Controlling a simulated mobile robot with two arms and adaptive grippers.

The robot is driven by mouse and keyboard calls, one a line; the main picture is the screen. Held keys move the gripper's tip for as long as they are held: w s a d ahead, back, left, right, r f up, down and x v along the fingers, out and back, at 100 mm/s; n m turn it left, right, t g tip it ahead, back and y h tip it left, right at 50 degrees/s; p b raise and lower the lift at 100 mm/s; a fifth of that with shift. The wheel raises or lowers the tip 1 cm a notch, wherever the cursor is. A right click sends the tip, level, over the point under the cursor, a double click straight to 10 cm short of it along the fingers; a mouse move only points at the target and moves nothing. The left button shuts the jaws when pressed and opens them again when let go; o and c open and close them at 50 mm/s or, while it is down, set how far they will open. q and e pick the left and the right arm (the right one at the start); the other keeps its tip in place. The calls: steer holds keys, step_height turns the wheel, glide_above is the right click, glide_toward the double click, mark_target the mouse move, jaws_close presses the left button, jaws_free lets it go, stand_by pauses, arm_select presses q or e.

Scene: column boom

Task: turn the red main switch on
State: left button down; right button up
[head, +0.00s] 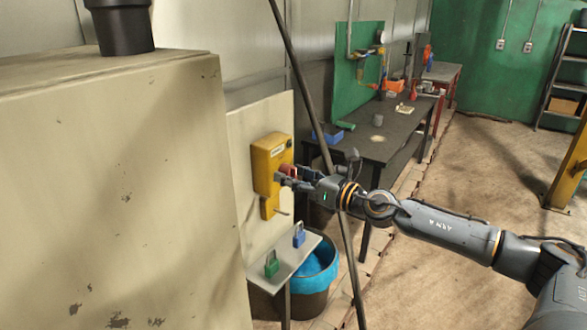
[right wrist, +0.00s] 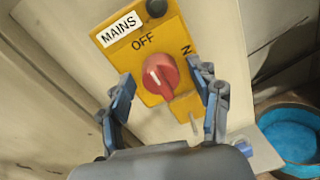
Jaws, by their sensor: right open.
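The red main switch (right wrist: 160,75) is a round red knob on a yellow box (right wrist: 120,25) labelled MAINS. In the head view the knob (head: 287,170) shows partly behind my fingers, on the yellow box (head: 268,157) on a pale panel. My right gripper (right wrist: 166,100) is open, with one blue-grey finger on each side of the knob and a visible gap to it. In the head view my right gripper (head: 293,178) reaches the box from the right. My left gripper is not in view.
A small shelf (head: 290,262) below the box holds a green padlock (head: 271,265) and a blue padlock (head: 299,236). A bin with blue lining (head: 318,262) stands beneath. A large beige cabinet (head: 120,190) fills the left. A dark slanted pole (head: 318,120) crosses in front of the workbench (head: 385,135).

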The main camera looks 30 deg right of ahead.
steer(key=c, duration=1.2)
steer(key=shift+m, duration=0.4)
steer(key=m+p, duration=0.2)
steer(key=m, duration=0.1)
steer(key=shift+r+m, duration=0.1)
steer(key=shift+m, duration=0.3)
steer(key=m+p, duration=0.2)
steer(key=m, duration=0.2)
steer(key=m+p, duration=0.2)
steer(key=m, duration=0.2)
steer(key=shift+d+r+m+g+p, duration=0.1)
steer(key=shift+m+g+p, duration=0.2)
steer(key=shift+g+p, duration=0.1)
steer(key=m+p, duration=0.2)
steer(key=m, duration=0.2)
steer(key=shift+y, duration=0.4)
